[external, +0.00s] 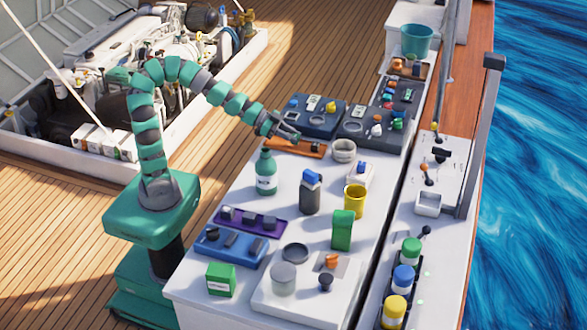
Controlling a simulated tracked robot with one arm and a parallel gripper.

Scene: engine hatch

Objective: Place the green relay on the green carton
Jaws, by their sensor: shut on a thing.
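My gripper (289,134) is at the end of my outstretched arm, just above a narrow orange-brown tray (312,153) at the back of the white bench. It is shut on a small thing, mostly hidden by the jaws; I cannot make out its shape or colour. A green carton (220,281) with a pale label stands at the front left of the bench, far from my gripper. A taller green block (342,231) stands upright right of centre. I cannot pick out the green relay for certain; small green parts show on the dark tray at the back right.
A green bottle (266,172), a dark blue-capped bottle (311,193) and a yellow cup (355,200) stand mid-bench. A purple tray (230,212) and a blue tray (207,246) lie behind the carton. Dark parts trays (292,118) are at the back.

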